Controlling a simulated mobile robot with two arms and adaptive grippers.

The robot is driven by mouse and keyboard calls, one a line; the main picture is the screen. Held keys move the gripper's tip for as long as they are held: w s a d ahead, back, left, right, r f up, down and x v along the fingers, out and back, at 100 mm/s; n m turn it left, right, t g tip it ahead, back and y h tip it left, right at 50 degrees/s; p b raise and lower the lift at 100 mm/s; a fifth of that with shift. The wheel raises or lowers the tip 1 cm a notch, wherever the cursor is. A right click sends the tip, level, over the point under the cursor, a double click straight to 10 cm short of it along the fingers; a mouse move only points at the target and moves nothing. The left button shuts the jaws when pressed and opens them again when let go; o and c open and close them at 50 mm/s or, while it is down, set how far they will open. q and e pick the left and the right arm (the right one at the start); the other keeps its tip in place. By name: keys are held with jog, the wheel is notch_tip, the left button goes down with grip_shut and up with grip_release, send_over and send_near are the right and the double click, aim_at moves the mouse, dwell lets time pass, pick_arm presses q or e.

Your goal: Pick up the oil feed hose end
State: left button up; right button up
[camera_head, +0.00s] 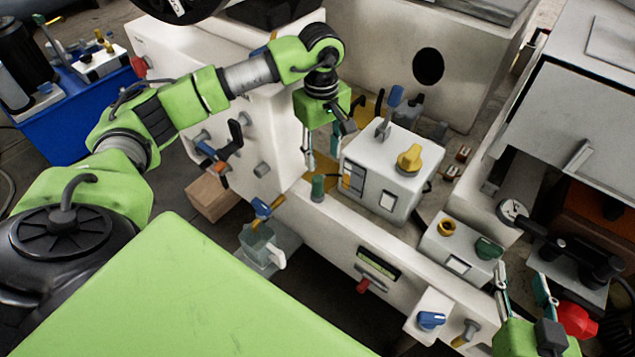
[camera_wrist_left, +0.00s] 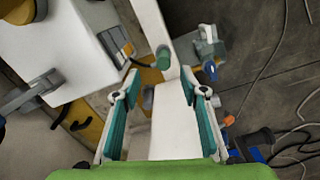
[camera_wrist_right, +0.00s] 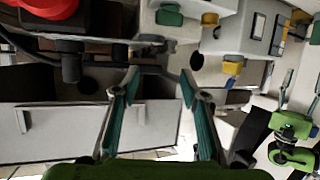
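I cannot tell for sure which part is the oil feed hose end. A short black hose (camera_wrist_left: 147,62) curves beside a green knob (camera_wrist_left: 163,57) in the left wrist view; the knob also shows in the head view (camera_head: 318,188). My left gripper (camera_head: 308,155) points down beside the white control box (camera_head: 378,178), above the green knob. It is open and empty between its teal pads in the left wrist view (camera_wrist_left: 160,88). My right gripper (camera_head: 522,282) is at the lower right, open and empty in the right wrist view (camera_wrist_right: 159,82).
A small box with yellow and green knobs (camera_head: 459,248) stands left of my right gripper. A black jointed fitting (camera_head: 575,256) and a red knob (camera_head: 576,319) are close by it. A clear jug (camera_head: 262,246) stands below the bench. A blue bin (camera_head: 75,112) is at the far left.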

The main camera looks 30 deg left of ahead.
aim_at(317, 186)
pick_arm(q)
jog(key=f, duration=0.2)
jog(key=f+b, duration=0.1)
jog(key=f, duration=0.2)
jog(key=a+f+b, duration=0.1)
jog(key=f, duration=0.1)
jog(key=shift+f, duration=0.9)
jog(key=f, duration=0.1)
jog(key=f+b, duration=0.1)
jog(key=f, duration=0.1)
jog(key=f+b, duration=0.1)
jog(key=shift+w+a+f, duration=0.1)
jog(key=shift+a+f, duration=0.15)
jog(key=shift+a, duration=0.05)
jog(key=shift+f, duration=0.15)
pick_arm(e)
notch_tip(317, 186, up, 20)
jog(key=s+a+t+y, duration=0.2)
jog(key=t+y, duration=0.1)
jog(key=t, duration=0.8)
jog(key=shift+y, duration=0.3)
jog(key=shift+r, duration=0.1)
pick_arm(q)
grip_shut()
